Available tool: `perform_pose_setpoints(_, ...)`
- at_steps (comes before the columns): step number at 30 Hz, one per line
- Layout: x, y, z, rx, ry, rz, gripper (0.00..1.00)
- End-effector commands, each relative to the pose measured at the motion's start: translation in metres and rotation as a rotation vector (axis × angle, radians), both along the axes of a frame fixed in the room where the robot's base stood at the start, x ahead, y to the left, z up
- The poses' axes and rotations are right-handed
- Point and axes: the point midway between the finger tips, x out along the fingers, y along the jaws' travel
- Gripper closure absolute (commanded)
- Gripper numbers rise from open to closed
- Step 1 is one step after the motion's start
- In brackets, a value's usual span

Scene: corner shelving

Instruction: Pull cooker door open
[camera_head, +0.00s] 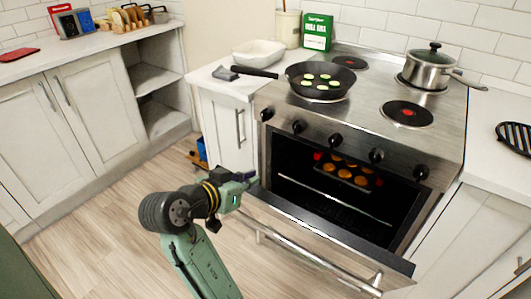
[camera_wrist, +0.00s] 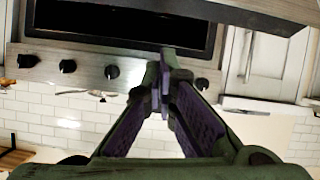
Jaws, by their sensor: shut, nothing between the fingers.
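The cooker (camera_head: 440,147) is a steel range with a row of black knobs. Its door (camera_head: 300,238) is partly open, tilted outward and down, with a long bar handle (camera_head: 320,264) on its outer face. The dark cavity shows a tray of round orange-brown items (camera_head: 345,178). My gripper (camera_head: 250,181) is shut and empty at the left end of the door's top edge, by the opening; I cannot tell whether it touches. In the wrist view, which looks upside down, the fingertips (camera_wrist: 165,62) meet in front of the knob panel (camera_wrist: 85,72), with the door (camera_wrist: 235,12) along the top.
A pan with green slices (camera_head: 320,80) and a steel pot (camera_head: 428,70) stand on the hob. A white dish (camera_head: 258,54) sits on the left counter. Cabinets (camera_head: 85,105) line the left side. The wooden floor (camera_head: 105,205) there is clear.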

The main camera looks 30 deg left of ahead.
Motion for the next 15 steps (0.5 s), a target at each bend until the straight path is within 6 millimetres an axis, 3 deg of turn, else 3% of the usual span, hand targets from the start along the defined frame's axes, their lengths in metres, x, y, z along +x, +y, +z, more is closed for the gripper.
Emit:
perform_pose_setpoints(1, -0.001, 0.004, 0.014, 0.055, 0.013, -0.02, 1.0)
perform_pose_setpoints(5, 0.0, 0.008, 0.018, 0.129, 0.038, -0.054, 1.0)
perform_pose_setpoints(10, 0.016, 0.007, 0.007, 0.132, 0.041, -0.06, 1.0)
perform_pose_setpoints(15, 0.047, 0.005, -0.009, 0.131, 0.041, -0.06, 1.0)
